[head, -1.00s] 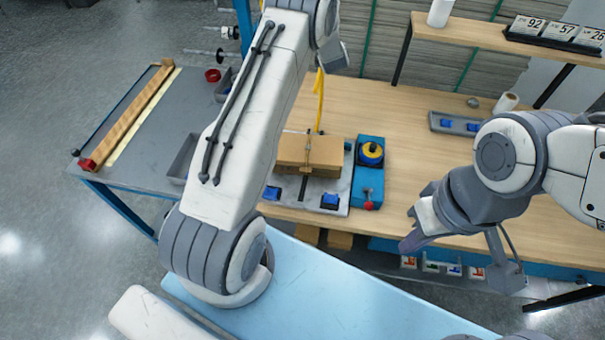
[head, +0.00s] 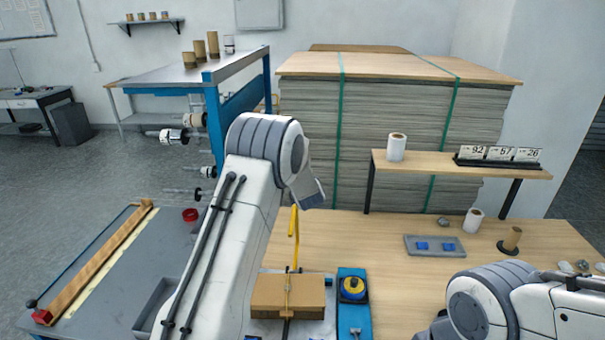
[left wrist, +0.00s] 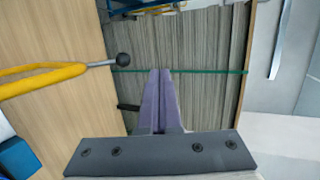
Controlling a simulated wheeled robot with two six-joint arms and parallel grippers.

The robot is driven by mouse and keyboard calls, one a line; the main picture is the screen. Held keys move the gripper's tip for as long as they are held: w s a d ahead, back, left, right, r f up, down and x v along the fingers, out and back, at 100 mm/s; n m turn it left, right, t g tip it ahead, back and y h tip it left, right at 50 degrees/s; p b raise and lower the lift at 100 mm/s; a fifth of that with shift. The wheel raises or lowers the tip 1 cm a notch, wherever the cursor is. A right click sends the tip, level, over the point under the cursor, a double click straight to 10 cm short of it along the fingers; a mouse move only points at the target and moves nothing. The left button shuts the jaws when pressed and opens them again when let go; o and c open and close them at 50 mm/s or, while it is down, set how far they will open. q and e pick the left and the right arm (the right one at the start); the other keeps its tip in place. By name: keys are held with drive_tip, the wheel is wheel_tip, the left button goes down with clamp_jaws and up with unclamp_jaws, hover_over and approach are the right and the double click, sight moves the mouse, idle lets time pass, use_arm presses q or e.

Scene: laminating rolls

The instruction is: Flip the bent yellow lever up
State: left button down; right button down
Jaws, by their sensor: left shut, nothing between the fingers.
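The bent yellow lever (head: 294,238) stands up behind the brown box on the bench in the head view, close to the right of my left arm.
The brown box (head: 288,294) sits by a blue unit with a yellow-and-black knob (head: 353,289). A strapped grey stack (head: 390,135) stands behind the bench. A shelf (head: 462,165) is at the right. The wooden bench top (head: 375,240) is clear in the middle.

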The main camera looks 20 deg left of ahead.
use_arm(q)
drive_tip(key=s+r, duration=0.1)
drive_tip(key=s+d+r, duration=0.1)
drive_tip(key=s+r+b, duration=0.1)
drive_tip(key=r, duration=0.1)
drive_tip(key=shift+s+d+r, duration=0.1)
drive_tip(key=shift+s+d, duration=0.1)
drive_tip(key=shift+d, duration=0.1)
drive_tip(key=s+d+f+h+b, duration=0.1)
drive_tip(key=s+d+h, duration=0.15)
drive_tip(key=d, duration=0.45)
drive_tip(key=s+d+h+b, duration=0.1)
drive_tip(key=s+d+h, duration=0.15)
drive_tip(key=d, duration=0.45)
drive_tip(key=s+d+f+n+g+h+b, duration=0.25)
drive_tip(key=s+d+g+h, duration=0.2)
drive_tip(key=s+d, duration=0.85)
drive_tip(key=s+d+f+n+g+b, duration=0.1)
drive_tip(key=s+d+f+g, duration=0.15)
drive_tip(key=s, duration=0.65)
drive_tip(key=s+d+f+g+b, duration=0.1)
drive_tip(key=s+f+g, duration=0.15)
drive_tip(key=s, duration=0.65)
drive_tip(key=s+a+f+n+g+y, duration=0.2)
drive_tip(key=s+a, duration=0.3)
drive_tip(key=s, duration=0.7)
drive_tip(key=shift+a+g+b, duration=0.2)
drive_tip(key=shift+g+b, duration=0.2)
drive_tip(key=shift+g, duration=0.15)
